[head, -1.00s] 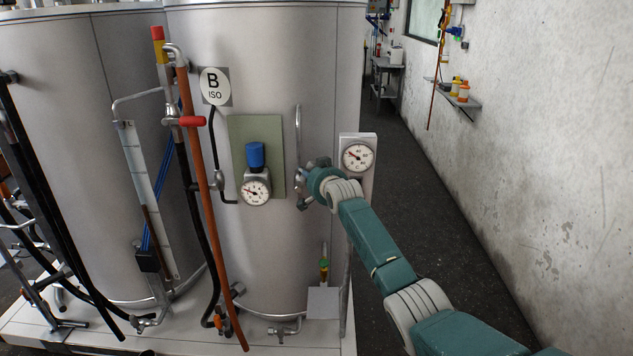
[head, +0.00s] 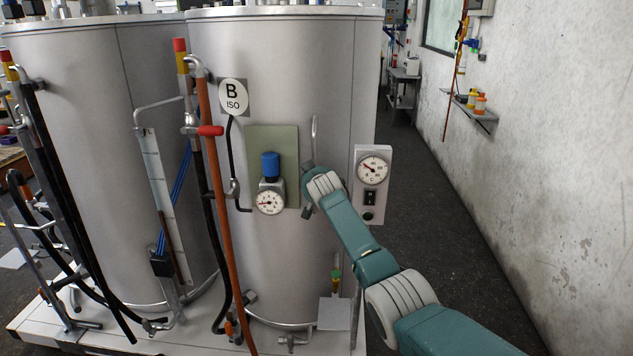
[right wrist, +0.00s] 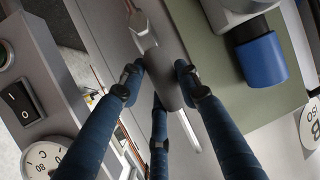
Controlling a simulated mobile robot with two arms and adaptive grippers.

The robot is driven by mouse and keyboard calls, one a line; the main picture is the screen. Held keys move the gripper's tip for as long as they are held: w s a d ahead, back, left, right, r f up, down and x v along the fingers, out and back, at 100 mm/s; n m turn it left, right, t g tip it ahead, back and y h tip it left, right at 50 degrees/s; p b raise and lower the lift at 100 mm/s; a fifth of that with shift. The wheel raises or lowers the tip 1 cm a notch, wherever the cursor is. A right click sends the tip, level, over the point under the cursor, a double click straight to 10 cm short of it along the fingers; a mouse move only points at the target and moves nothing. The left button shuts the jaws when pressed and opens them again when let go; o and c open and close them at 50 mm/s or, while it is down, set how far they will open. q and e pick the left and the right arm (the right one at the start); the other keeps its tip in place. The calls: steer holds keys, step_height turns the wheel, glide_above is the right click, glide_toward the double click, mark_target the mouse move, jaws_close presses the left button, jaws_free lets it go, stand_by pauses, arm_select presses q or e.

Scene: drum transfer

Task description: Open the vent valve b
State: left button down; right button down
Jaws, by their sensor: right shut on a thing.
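Vent valve b's grey barrel-shaped handle (right wrist: 163,78) shows in the right wrist view, joined to a metal fitting above it. My right gripper (right wrist: 157,82) has its dark blue fingers around this handle and is shut on it. In the head view my right gripper (head: 306,196) is at the front of drum B (head: 345,90), just right of the green panel (head: 287,140) and below a thin upright pipe (head: 314,130). There the wrist hides most of the valve and fingers. My left gripper is not in view.
A blue-capped gauge (head: 270,200) sits on the green panel, close left of my gripper. A temperature box (head: 372,207) with a dial and switch stands close on the right. An orange hose (head: 212,150) hangs further left. The floor aisle (head: 440,190) is clear.

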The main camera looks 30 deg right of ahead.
steer(key=shift+a, duration=0.1)
steer(key=c, duration=1.2)
jaws_free()
steer(key=shift+w, duration=0.1)
steer(key=shift+s+a+r, duration=0.2)
steer(key=shift+s, duration=0.35)
steer(key=v, duration=1)
steer(key=shift+s+a+r, duration=0.15)
steer(key=shift+s, duration=0.2)
